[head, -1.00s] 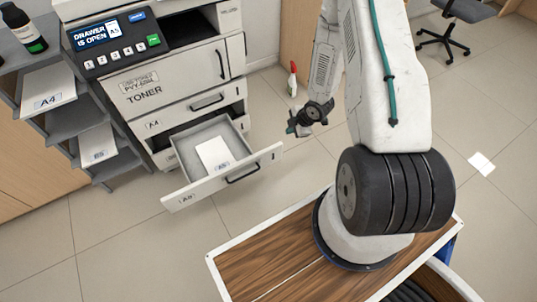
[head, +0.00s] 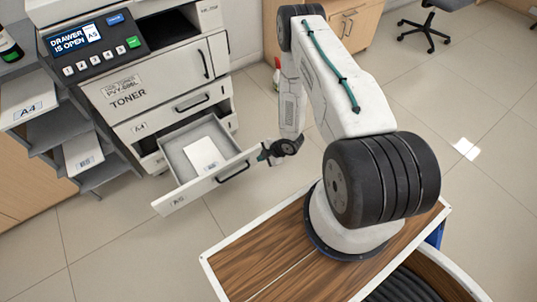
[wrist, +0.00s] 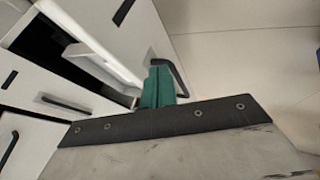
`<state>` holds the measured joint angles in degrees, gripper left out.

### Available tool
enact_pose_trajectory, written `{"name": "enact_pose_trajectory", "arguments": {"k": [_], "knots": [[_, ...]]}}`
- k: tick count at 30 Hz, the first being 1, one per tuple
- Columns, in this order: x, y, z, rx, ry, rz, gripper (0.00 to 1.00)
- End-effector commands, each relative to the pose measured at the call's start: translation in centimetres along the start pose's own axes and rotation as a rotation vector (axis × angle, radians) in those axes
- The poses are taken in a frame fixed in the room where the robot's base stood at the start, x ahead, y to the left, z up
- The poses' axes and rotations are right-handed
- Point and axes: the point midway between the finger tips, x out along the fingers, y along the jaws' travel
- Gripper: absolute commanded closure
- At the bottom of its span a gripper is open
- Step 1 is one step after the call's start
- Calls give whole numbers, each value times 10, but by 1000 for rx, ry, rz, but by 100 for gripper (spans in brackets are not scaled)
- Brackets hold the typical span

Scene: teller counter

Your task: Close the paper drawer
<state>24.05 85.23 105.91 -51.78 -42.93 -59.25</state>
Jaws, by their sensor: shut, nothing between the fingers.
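The open paper drawer (head: 203,186) sticks out from the lower part of the white printer (head: 158,80). A white paper stack (head: 203,154) lies inside it. Its front panel has a dark handle (head: 233,171). The printer's display (head: 74,38) reads "DRAWER IS OPEN A5". My gripper (head: 265,154) is at the right end of the drawer front, close to it; I cannot tell whether it touches. In the wrist view my green fingers (wrist: 158,87) are shut and empty, beside white panels and a dark handle (wrist: 181,78) partly behind them.
A grey shelf unit (head: 62,138) with paper packs stands left of the printer. A wooden-topped surface with a white rim (head: 230,238) lies under my arm's base. The tiled floor in front of the drawer is clear. A chair (head: 430,25) stands far right.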

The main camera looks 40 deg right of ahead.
Motion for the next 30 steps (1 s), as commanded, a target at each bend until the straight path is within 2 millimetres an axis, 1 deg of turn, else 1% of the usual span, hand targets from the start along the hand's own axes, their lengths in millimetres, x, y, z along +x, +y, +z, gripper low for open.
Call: {"name": "enact_pose_trajectory", "arguments": {"k": [1,6,11,23,26,30], "knots": [[2,12,0,-6,-1,6,100],[11,29,0,-3,-1,4,100],[14,34,0,-1,-1,3,100],[14,36,0,-1,-1,4,100],[17,41,0,-3,-1,5,100],[24,54,0,-5,-1,6,100]]}}
